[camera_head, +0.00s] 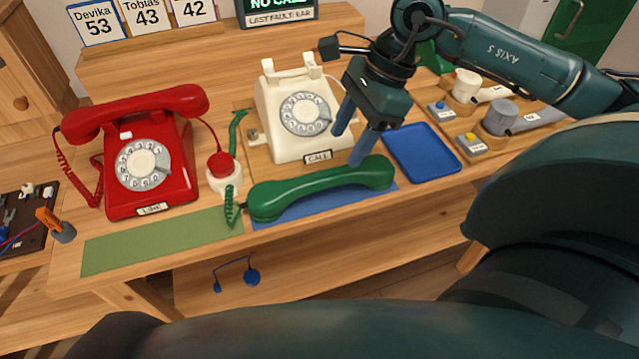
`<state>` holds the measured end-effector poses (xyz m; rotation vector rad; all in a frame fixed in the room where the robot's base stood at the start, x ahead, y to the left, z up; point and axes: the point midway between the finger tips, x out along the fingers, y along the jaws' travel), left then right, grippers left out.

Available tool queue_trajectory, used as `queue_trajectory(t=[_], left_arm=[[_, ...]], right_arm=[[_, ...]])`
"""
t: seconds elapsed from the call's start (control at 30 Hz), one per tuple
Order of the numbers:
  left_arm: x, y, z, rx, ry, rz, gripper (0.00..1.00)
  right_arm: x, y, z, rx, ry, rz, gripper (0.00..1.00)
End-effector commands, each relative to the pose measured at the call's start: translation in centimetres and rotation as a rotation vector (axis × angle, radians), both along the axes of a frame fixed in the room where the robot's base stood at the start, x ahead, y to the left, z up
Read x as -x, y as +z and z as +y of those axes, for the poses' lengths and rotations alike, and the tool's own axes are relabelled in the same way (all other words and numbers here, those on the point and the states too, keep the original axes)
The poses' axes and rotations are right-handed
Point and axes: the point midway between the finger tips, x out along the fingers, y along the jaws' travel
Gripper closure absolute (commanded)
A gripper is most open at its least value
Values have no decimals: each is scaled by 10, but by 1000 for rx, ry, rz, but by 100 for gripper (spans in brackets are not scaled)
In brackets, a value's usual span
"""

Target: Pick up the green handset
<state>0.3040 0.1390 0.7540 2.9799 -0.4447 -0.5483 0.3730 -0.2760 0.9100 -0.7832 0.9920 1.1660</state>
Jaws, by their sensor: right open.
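The green handset (322,188) lies across the front of the desk, partly over a blue mat (340,201), with its coiled green cord (230,205) at its left end. It is in front of a cream rotary phone (300,108) whose cradle is empty. My right gripper (350,147) comes from the upper right with blue fingers spread apart. Its fingers point down over the cream phone's right side and the handset's right half. One fingertip is close to the handset's upper edge; I cannot tell if it touches. The gripper holds nothing. My left gripper is not in view.
A red phone (150,150) with its handset on top stands at left. A red button (221,166) on a white base is between the phones. A blue tray (422,152) lies right of the handset. A green mat (160,240) lies at the front left.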

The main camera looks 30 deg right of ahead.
Motion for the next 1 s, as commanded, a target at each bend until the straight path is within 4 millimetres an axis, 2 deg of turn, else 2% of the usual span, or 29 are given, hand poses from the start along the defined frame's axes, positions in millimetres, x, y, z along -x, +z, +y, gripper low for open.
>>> queue_trajectory(t=[0.03, 0.2, 0.47, 0.7, 1.0], left_arm=[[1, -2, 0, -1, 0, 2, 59], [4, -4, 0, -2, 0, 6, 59], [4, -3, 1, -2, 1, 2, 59], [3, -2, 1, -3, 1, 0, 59], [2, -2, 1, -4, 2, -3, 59]], right_arm=[[0, -12, 5, -3, 2, 5, 45], [-3, -37, 16, -4, 2, 3, 45], [-5, -55, 23, -4, 2, 3, 45], [-9, -88, 37, -6, 1, 3, 45], [-9, -95, 39, -3, 0, 0, 45]])
